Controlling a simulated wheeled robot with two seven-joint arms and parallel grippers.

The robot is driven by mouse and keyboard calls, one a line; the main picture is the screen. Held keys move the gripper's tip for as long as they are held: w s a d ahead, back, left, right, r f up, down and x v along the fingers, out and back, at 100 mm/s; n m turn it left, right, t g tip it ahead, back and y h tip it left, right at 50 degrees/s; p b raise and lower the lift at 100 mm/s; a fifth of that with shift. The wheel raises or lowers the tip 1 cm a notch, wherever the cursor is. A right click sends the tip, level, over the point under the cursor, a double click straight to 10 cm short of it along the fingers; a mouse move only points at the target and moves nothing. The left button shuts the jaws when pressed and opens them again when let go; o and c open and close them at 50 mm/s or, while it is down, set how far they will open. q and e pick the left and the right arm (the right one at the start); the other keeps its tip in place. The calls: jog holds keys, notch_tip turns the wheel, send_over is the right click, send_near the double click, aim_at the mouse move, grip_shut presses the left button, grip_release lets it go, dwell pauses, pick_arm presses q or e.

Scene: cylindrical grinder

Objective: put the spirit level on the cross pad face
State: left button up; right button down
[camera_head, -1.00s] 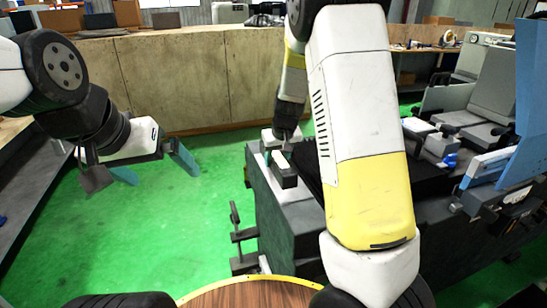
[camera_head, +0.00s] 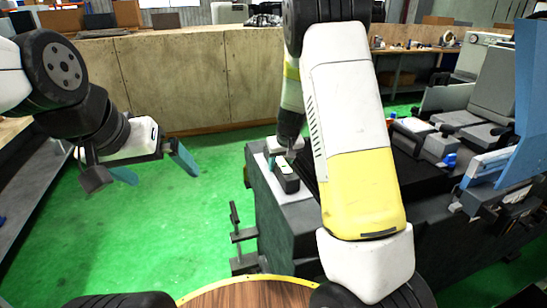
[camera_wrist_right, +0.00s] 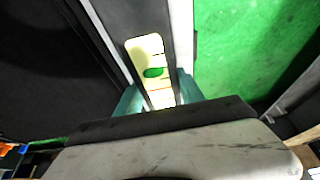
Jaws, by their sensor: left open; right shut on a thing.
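The spirit level (camera_head: 287,180) is a dark block with a pale window and green vial. It is at the near left end of the grinder. My right gripper (camera_head: 283,160) is shut on it from above. In the right wrist view the level (camera_wrist_right: 153,60) lies between the fingers of the right gripper (camera_wrist_right: 159,98). A pale flat face (camera_head: 297,195), seemingly the cross pad face, shows under and around the level. I cannot tell whether they touch. My left gripper (camera_head: 139,172) is open and empty, left of the machine above the floor.
The dark grinder body (camera_head: 285,222) fills the centre right, with grey fixtures (camera_head: 437,146) and a blue panel (camera_head: 520,110) at right. A wooden-sided bench (camera_head: 180,80) stands behind. Green floor (camera_head: 150,240) is clear at left. My right arm hides part of the machine.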

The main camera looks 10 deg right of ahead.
jog(key=c, duration=0.7)
grip_release()
jog(key=v, duration=1.2)
jog(key=shift+w, duration=0.1)
jog(key=shift+m+t+y, duration=0.7)
jog(key=shift+m+t, duration=0.1)
jog(key=s+r, duration=0.3)
jog(key=s, duration=0.6)
jog(key=s+r, duration=0.4)
jog(key=s, duration=0.6)
jog(key=s+r, duration=0.4)
jog(key=s, duration=0.5)
jog(key=shift+s+r, duration=0.15)
jog(key=shift+s, duration=0.05)
